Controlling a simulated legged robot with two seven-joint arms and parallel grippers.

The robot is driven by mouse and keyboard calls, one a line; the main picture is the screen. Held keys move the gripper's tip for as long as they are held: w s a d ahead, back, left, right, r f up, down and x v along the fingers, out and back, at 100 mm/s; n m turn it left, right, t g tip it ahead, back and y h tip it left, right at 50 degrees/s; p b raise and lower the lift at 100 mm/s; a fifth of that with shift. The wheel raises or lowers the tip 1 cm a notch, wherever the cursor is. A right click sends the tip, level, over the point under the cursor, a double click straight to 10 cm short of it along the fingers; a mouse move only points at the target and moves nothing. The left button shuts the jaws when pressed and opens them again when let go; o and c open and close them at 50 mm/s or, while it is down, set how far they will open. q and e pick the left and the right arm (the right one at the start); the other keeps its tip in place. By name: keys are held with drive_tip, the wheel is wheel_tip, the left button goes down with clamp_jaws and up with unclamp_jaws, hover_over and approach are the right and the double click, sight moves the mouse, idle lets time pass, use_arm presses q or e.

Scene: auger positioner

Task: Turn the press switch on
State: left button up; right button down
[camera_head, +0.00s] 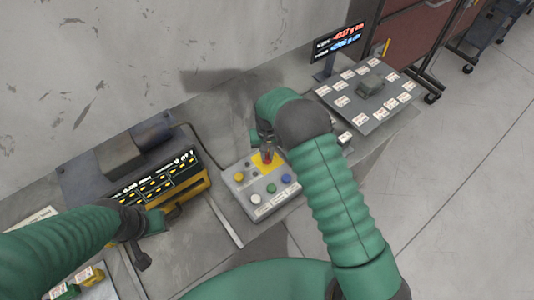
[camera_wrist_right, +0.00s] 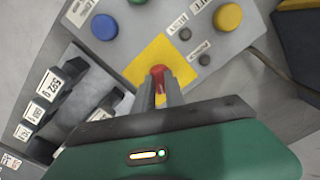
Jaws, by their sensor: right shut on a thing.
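The control box (camera_head: 240,190) stands on the bench in the middle of the head view, with coloured buttons and a yellow square plate (camera_head: 276,158). A red switch (camera_head: 268,156) stands on that plate. In the right wrist view the red switch (camera_wrist_right: 158,72) shows between my fingertips, on the yellow plate (camera_wrist_right: 176,50). My right gripper (camera_head: 267,148) is over the plate and shut on the red switch; its fingers (camera_wrist_right: 160,88) hide the switch's lower part. My left gripper (camera_head: 146,258) is at the lower left, away from the box; its finger gap is not clear.
A black-and-yellow device (camera_head: 160,180) stands left of the box. A grey plate with labels (camera_head: 370,97) and a display (camera_head: 338,40) stand to the right. Blue (camera_wrist_right: 104,27) and yellow (camera_wrist_right: 228,17) buttons are close to my right gripper. A wall rises behind the bench.

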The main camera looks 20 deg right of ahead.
sight(267, 155)
drive_tip(key=m, duration=0.6)
drive_tip(key=shift+w+r, duration=0.15)
drive_tip(key=shift+w, duration=0.05)
drive_tip(key=m, duration=0.5)
drive_tip(key=shift+w+r+m, duration=0.1)
drive_tip(key=shift+m, duration=0.3)
drive_tip(key=c, duration=1.5)
unclamp_jaws()
drive_tip(key=shift+c, duration=0.2)
drive_tip(key=shift+o, duration=0.7)
drive_tip(key=shift+s, duration=0.2)
wheel_tip(267, 155, up, 16)
drive_tip(key=b, duration=0.1)
drive_tip(key=shift+r, duration=0.25)
